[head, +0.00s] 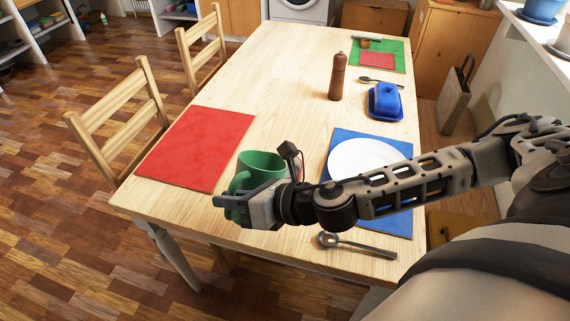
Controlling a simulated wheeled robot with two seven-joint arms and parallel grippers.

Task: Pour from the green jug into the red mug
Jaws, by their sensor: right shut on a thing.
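The green jug (262,160) is at the near left part of the table. My right gripper (235,202) is shut on it, and the gripper and wrist hide much of its body. The jug looks about upright, with its open top showing. I cannot tell whether its base touches the table. A small red sliver (300,161) shows just behind my right wrist; I cannot tell whether it is the red mug. No red mug can be clearly seen. My left gripper is not in view.
The wooden table (285,75) holds a red mat (197,147), a white plate (360,157) on a blue mat (399,222), a spoon (355,244), a blue butter dish (385,101) and a tall brown mill (337,77). Chairs stand left. The table's middle is clear.

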